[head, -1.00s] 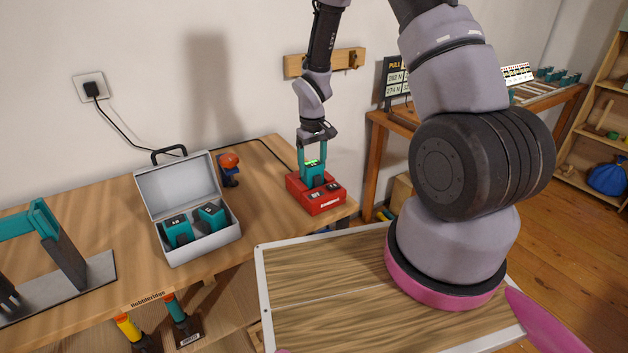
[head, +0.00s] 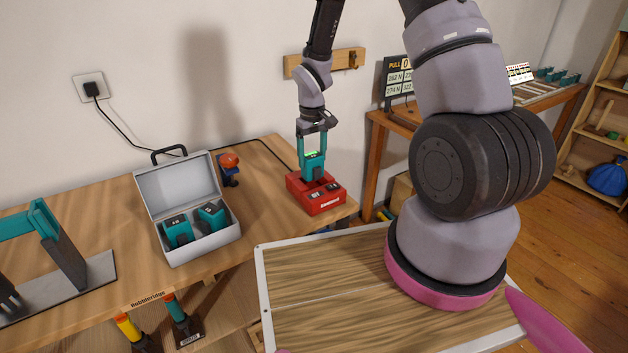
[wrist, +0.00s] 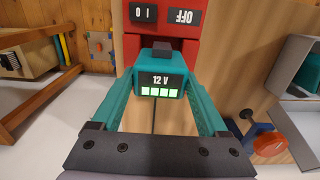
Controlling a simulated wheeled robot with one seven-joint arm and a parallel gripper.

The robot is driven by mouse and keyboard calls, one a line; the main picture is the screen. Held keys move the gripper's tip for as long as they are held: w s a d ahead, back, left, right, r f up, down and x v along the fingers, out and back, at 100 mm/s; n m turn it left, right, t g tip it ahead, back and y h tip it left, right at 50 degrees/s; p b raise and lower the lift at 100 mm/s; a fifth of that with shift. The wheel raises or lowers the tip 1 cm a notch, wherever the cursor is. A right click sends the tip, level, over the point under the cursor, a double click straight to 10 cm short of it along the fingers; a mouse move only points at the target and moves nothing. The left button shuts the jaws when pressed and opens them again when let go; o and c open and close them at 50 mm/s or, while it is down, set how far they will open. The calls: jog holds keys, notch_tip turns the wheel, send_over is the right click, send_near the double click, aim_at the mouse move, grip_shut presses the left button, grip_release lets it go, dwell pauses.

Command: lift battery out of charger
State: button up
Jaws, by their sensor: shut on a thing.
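The teal battery (head: 313,164) is upright between the fingers of my gripper (head: 313,148), which is shut on it. In the wrist view the battery (wrist: 161,80) reads "12 V" with several lit green bars, and the teal fingers of my gripper (wrist: 160,98) press on its two sides. The red charger (head: 325,200) sits on the workbench right under the battery. In the wrist view the charger (wrist: 205,18) shows switches marked "I O" and "OFF". Whether the battery's foot is fully clear of the charger cannot be told.
An open grey case (head: 205,248) with two teal batteries stands left of the charger on the wooden workbench (head: 110,228). A wall outlet (head: 92,88) holds a black plug and cord.

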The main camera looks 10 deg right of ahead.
jog(key=shift+r, duration=1.4)
jog(key=shift+a+r, duration=0.1)
